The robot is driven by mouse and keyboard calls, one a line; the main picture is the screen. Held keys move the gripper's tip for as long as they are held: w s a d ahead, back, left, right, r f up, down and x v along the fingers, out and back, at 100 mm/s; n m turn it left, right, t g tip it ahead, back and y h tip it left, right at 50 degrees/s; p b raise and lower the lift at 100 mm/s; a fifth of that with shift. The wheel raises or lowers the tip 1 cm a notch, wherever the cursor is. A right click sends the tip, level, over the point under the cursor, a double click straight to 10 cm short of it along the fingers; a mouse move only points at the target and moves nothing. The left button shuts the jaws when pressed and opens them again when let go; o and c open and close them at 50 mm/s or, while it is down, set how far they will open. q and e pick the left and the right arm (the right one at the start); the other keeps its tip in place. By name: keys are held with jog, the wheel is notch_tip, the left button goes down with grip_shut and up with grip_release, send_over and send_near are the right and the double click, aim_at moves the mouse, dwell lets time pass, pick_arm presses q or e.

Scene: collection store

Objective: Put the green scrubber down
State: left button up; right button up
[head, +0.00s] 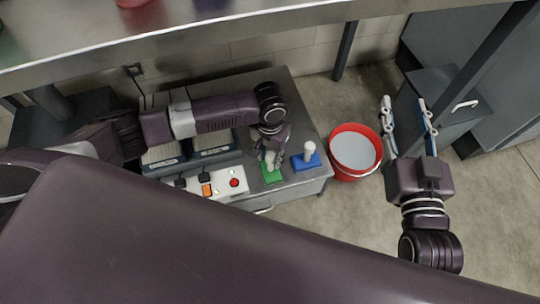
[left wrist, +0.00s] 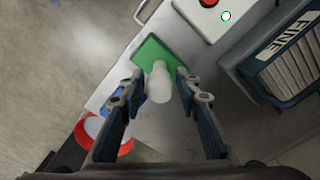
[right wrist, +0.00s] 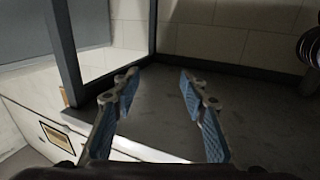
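The green scrubber (head: 271,173) has a flat green base and a white knob handle. It appears to rest flat on the grey table near its front edge. In the left wrist view its green base (left wrist: 150,52) lies beyond the handle. My left gripper (head: 268,157) is over it. The left wrist view shows the fingers (left wrist: 160,76) open on either side of the white handle, with gaps between. My right gripper (head: 407,106) is open and empty, right of the red bucket; its spread fingers show in the right wrist view (right wrist: 158,80).
A blue scrubber (head: 305,162) with a white knob stands right of the green one. A red bucket (head: 335,169) is beside the table. A metal shelf (head: 180,35) spans above.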

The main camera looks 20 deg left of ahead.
pick_arm(q)
jog(key=shift+o, duration=0.9)
jog(key=shift+r, duration=0.1)
jog(key=shift+r, duration=0.35)
notch_tip(320, 180, up, 6)
jog(key=shift+f+p, duration=0.25)
jog(key=shift+p, duration=1)
notch_tip(320, 180, up, 6)
jog(key=f+p, duration=0.1)
jog(key=p, duration=0.1)
jog(key=s+d+r+m+t+h, duration=0.1)
jog(key=s+d+m+t+h, duration=0.2)
jog(key=s+d, duration=0.5)
jog(key=s+a+n+t+y, duration=0.2)
jog(key=s+a, duration=0.3)
jog(key=a, duration=0.9)
jog(key=shift+s+r+n, duration=0.2)
jog(key=shift+r+n, duration=0.15)
jog(key=shift+n, duration=0.25)
pick_arm(e)
jog(key=s+d+f+g+h, duration=0.1)
jog(key=s+d+f+g, duration=0.2)
jog(key=s+f+g, duration=0.3)
jog(key=s+d+f+g+h, duration=0.2)
jog(key=s+f+g, duration=0.4)
jog(key=s+f, duration=0.3)
notch_tip(320, 180, down, 3)
jog(key=shift+d+f+m, duration=0.2)
jog(key=shift+d+m, duration=0.2)
jog(key=shift+d, duration=0.3)
